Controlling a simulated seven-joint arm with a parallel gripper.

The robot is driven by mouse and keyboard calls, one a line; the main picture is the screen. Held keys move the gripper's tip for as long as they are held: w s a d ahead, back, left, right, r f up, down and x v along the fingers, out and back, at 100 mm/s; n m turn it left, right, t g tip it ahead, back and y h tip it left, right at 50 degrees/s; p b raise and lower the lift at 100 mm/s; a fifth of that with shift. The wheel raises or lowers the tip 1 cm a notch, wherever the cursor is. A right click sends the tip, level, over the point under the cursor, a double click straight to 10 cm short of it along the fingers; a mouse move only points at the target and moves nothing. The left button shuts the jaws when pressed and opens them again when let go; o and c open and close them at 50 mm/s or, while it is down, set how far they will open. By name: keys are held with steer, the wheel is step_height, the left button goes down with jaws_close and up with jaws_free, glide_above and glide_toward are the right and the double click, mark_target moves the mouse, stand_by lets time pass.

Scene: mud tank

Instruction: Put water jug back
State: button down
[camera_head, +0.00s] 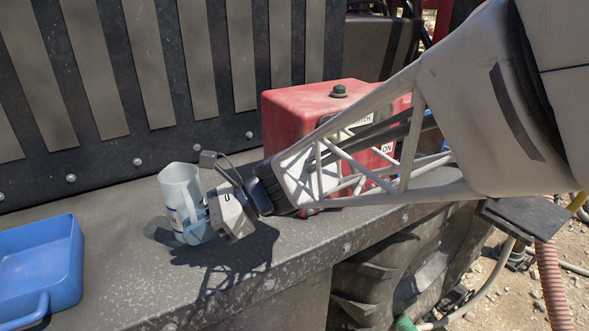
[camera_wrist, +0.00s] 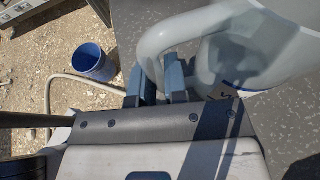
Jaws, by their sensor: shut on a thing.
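The water jug (camera_head: 182,200) is a pale, translucent grey-blue jug on the dark speckled ledge, left of the red box in the head view. It looks upright or slightly tilted; I cannot tell whether its base touches the ledge. My gripper (camera_head: 207,213) reaches it from the right and is shut on it. In the wrist view my gripper's two blue-grey fingers (camera_wrist: 161,84) close on the jug's curved handle (camera_wrist: 153,45).
A blue tray (camera_head: 75,262) lies on the ledge (camera_head: 130,290) at left. A red box (camera_head: 290,112) with a green button stands behind my arm. A slatted dark wall (camera_head: 110,80) rises behind. A blue bucket (camera_wrist: 90,62) and a hose (camera_wrist: 60,82) lie on the ground below.

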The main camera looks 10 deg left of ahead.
steer(key=shift+f, duration=1.15)
steer(key=shift+f, duration=0.1)
steer(key=c, duration=1.1)
jaws_free()
steer(key=shift+c, duration=0.2)
steer(key=shift+v, duration=2.8)
